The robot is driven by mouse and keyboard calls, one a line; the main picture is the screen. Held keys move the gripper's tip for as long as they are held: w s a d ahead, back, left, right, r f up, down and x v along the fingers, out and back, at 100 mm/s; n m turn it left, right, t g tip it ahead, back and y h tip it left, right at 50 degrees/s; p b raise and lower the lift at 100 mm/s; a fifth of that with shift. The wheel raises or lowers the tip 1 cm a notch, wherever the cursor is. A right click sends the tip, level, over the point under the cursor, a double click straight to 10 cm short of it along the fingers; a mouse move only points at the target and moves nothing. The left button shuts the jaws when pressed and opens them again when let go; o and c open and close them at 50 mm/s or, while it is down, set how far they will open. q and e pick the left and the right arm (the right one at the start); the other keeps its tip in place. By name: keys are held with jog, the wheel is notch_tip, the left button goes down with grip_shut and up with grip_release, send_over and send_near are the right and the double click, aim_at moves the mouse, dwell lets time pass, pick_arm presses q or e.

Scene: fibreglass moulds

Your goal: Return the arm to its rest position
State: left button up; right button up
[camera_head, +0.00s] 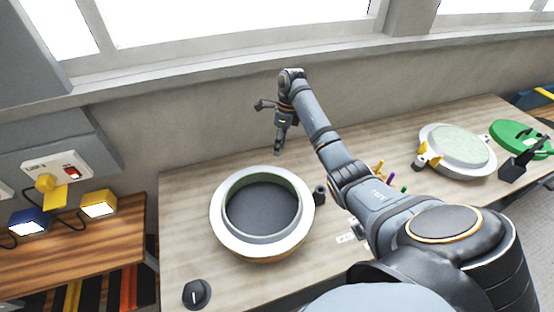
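My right arm reaches in from the lower right and stretches over the table (185,195) toward the wall. Its gripper (278,150) points down above the back of the table, behind a round mould (225,232) with a white rim and a dark middle. The gripper's fingers are small and look close together; I see nothing clearly between them, and I cannot tell if they are open or shut. My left gripper is not in view.
A black knob-like object (197,293) lies at the table's front left. A pale round mould (458,150), a green disc (520,138) and a black holder (516,166) stand at the right. A switch box (57,170) is on the left wall.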

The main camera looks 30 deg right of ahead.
jog(key=shift+d+r, duration=0.1)
jog(key=shift+r, duration=0.3)
